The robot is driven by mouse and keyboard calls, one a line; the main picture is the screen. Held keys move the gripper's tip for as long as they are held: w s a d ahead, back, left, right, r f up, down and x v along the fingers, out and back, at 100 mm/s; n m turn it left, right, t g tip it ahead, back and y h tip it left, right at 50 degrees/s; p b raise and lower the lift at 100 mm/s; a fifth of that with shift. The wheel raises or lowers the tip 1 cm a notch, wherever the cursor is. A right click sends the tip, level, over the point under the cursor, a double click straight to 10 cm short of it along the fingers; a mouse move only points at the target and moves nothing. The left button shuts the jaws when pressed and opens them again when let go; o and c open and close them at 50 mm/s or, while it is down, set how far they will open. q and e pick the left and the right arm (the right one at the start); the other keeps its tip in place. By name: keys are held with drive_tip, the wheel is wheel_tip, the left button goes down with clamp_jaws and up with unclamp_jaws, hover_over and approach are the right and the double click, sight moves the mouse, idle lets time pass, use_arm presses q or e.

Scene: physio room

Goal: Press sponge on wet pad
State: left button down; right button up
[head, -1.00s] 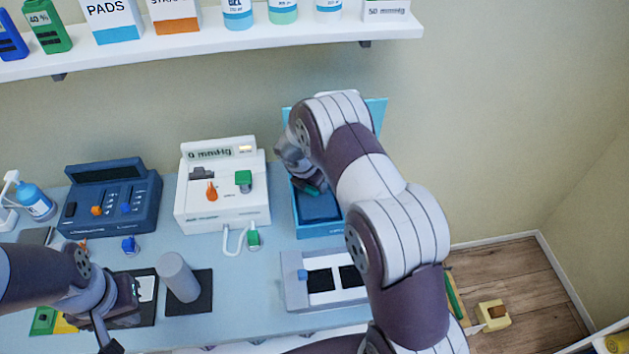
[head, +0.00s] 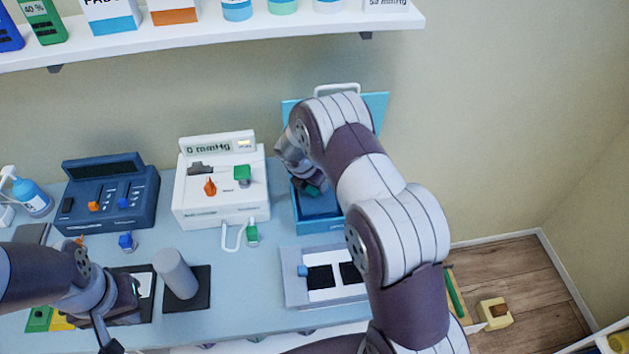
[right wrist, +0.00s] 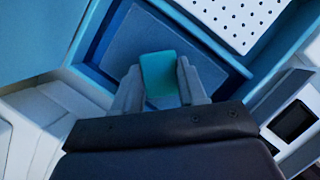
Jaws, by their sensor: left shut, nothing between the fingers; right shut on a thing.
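My right gripper (right wrist: 160,85) is shut on a teal sponge (right wrist: 160,73), whose far end sticks out between the fingers in the right wrist view. The sponge is over the dark blue pad (right wrist: 118,42) inside an open blue case. In the head view the right gripper (head: 311,188) is over the pad (head: 322,206), partly hidden by my arm. I cannot tell whether the sponge touches the pad. My left gripper (head: 110,344) is shut and empty at the front left of the table, low in the head view.
The blue case (head: 318,228) has its lid (head: 376,108) raised at the wall. A white mmHg device (head: 220,205) and a dark blue device (head: 108,205) stand to its left. A grey cylinder (head: 178,275) and a white panel (head: 300,296) are in front.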

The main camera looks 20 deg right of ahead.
drive_tip(key=shift+f+b, duration=0.65)
drive_tip(key=shift+f, duration=0.3)
idle(0.6)
drive_tip(key=shift+f, duration=0.1)
idle(0.9)
wheel_tip(320, 180, up, 7)
drive_tip(key=p, duration=0.7)
idle(0.6)
